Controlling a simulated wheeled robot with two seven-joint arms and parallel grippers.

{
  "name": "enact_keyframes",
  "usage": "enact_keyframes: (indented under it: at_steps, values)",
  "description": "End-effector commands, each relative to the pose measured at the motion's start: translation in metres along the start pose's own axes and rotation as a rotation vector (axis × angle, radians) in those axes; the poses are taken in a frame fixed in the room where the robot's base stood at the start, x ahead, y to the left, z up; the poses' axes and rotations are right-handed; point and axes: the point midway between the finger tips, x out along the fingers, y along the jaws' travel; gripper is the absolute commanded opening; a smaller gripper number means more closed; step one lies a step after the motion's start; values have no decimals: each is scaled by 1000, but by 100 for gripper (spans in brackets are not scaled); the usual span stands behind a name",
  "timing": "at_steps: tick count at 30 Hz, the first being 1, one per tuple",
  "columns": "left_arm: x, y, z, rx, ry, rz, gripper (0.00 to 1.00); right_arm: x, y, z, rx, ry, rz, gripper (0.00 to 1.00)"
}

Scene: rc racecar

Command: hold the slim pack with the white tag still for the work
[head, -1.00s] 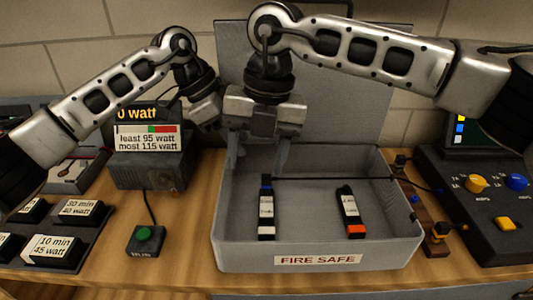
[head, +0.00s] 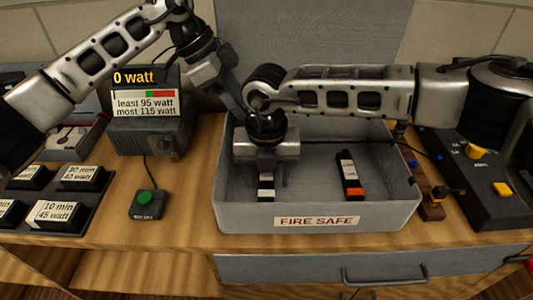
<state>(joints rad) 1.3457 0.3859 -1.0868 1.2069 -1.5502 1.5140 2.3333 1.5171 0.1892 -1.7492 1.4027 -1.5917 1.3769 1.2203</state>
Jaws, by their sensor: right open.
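Two slim dark packs lie in the grey fire-safe box (head: 318,217). The left pack (head: 266,194) shows white bands; its upper part is hidden by my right gripper. The right pack (head: 350,176) has a pale label and an orange end. I cannot tell for sure which tag is meant. My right gripper (head: 266,182) points down with its open fingers at the left pack, one to each side; contact is unclear. My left gripper (head: 238,106) is over the box's back left side, its tips partly hidden by my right arm.
A power meter (head: 148,115) reading 0 watt and a green-button box (head: 147,201) stand left of the fire-safe box. Labelled blocks (head: 55,212) are farther left. A panel with knobs (head: 477,180) is at right. A thin dark cable crosses the box.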

Motion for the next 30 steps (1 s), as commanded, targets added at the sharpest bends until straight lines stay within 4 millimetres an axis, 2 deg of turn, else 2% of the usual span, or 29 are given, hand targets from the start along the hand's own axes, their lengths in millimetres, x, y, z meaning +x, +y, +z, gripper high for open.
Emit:
enact_keyframes:
  at_steps: [6,16,21,23,24,28,30]
  values:
    - [0,0,0,0,0,0,36,19,0,0,0,0,0,56]
    - [0,0,0,0,0,0,36,21,0,0,0,-1,0,56]
    - [0,0,0,0,0,0,36,21,0,0,0,-1,0,9]
    - [0,0,0,0,0,0,36,21,0,0,0,-1,0,5]
    - [0,0,0,0,0,0,44,21,0,0,0,-1,0,5]
    - [0,0,-2,47,9,-7,44,21,0,0,0,-1,0,5]
    - [1,0,-6,128,22,-19,44,21,0,0,0,-1,0,5]
